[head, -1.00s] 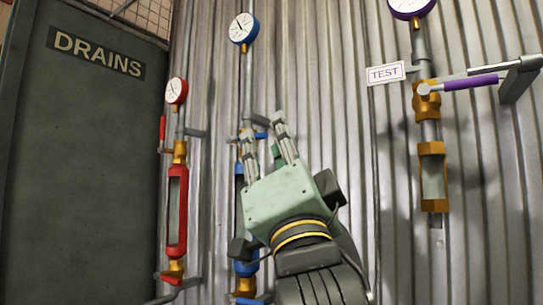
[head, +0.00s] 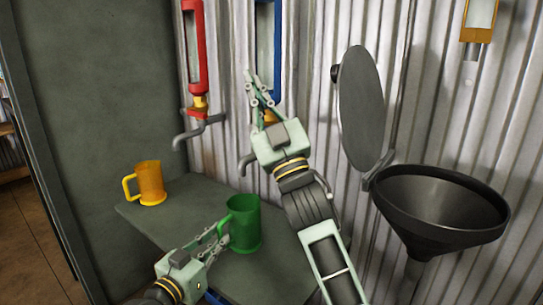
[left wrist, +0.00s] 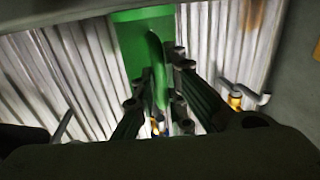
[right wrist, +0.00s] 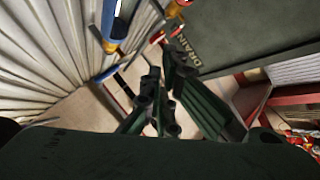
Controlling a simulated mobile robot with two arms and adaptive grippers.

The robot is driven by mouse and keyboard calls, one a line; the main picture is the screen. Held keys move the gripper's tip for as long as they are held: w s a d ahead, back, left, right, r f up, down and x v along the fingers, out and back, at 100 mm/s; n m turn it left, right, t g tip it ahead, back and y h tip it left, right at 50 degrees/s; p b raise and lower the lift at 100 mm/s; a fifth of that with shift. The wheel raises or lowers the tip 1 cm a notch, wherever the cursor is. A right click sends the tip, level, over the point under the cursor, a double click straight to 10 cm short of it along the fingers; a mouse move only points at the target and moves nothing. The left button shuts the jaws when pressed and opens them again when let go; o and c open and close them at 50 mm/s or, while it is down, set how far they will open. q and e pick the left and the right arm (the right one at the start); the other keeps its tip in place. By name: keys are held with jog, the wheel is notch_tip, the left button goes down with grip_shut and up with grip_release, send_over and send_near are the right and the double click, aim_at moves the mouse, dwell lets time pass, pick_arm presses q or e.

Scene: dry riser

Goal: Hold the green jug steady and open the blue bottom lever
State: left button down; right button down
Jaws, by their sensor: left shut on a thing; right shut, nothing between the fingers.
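The green jug (head: 246,226) stands upright on a dark shelf (head: 150,222) in the head view. My left gripper (head: 222,238) is shut on its handle, and the green jug (left wrist: 136,50) also fills the top middle of the left wrist view. The blue sight tube (head: 264,45) runs down the wall, with a brass fitting (head: 269,116) and a grey spout (head: 248,163) below it. My right gripper (head: 254,92) is shut and empty in front of the tube's lower end. I cannot make out the blue bottom lever in the head view; my right gripper covers part of that area.
A yellow jug (head: 150,183) stands on the shelf's left. A red sight tube (head: 194,50) with its own spout (head: 190,136) is left of the blue one. A black funnel (head: 440,208) with a raised round lid (head: 361,108) is close on the right.

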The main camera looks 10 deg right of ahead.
jog(key=s+d+f+n+g+y, duration=0.15)
jog(key=d+f+n, duration=0.25)
jog(key=f+n, duration=1)
jog(key=s+d+f+n+g+y, duration=0.1)
jog(key=d+f+n+g+y, duration=0.15)
jog(key=f+n, duration=1.1)
jog(key=w+a+r+n, duration=0.2)
jog(key=w+r, duration=0.5)
jog(key=r, duration=0.4)
jog(key=shift+a+r+t, duration=0.2)
jog(key=shift+a+t, duration=0.1)
jog(key=shift+t, duration=0.1)
